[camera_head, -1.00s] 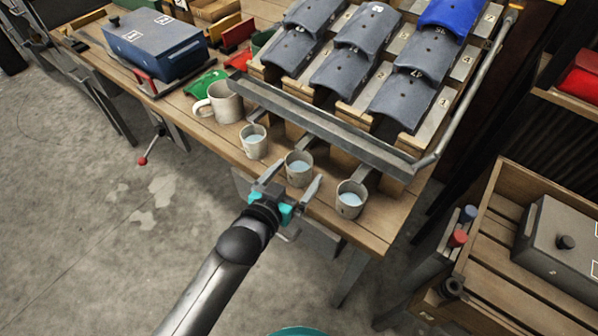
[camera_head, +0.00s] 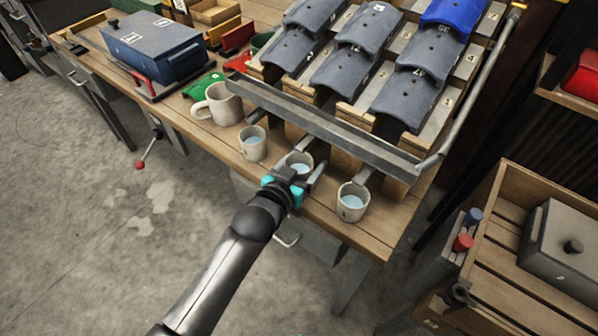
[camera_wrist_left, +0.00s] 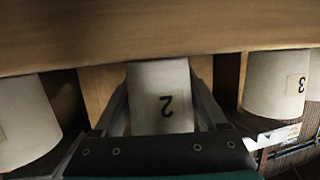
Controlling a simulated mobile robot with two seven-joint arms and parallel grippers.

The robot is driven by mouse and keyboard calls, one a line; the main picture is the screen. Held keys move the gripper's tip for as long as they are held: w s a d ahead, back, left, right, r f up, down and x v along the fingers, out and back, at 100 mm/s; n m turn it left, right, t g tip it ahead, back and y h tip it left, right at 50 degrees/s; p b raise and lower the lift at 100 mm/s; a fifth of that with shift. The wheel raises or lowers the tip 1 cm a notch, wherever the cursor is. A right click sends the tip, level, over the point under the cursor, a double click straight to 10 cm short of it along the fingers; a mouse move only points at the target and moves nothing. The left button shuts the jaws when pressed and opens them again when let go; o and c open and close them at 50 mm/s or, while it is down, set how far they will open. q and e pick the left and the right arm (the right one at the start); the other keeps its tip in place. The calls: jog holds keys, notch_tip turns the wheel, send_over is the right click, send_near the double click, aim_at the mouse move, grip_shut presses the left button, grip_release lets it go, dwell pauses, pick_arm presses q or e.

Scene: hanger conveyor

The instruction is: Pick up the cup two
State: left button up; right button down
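Cup two (camera_head: 298,161) is a small off-white cup with pale blue liquid, upright near the bench's front edge. My left gripper (camera_head: 298,168) is open around it, one finger on each side. Whether the fingers touch the cup I cannot tell. The gripper hides the cup's lower part in the head view. My right gripper is not in view.
Cup three (camera_head: 352,201) stands close on the right, and another small cup (camera_head: 253,144) on the left. A larger mug (camera_head: 222,104) is further left. A metal rail (camera_head: 320,125) runs behind the cups. A wooden crate (camera_head: 490,262) is at the right.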

pick_arm(q)
jog(key=c, duration=1)
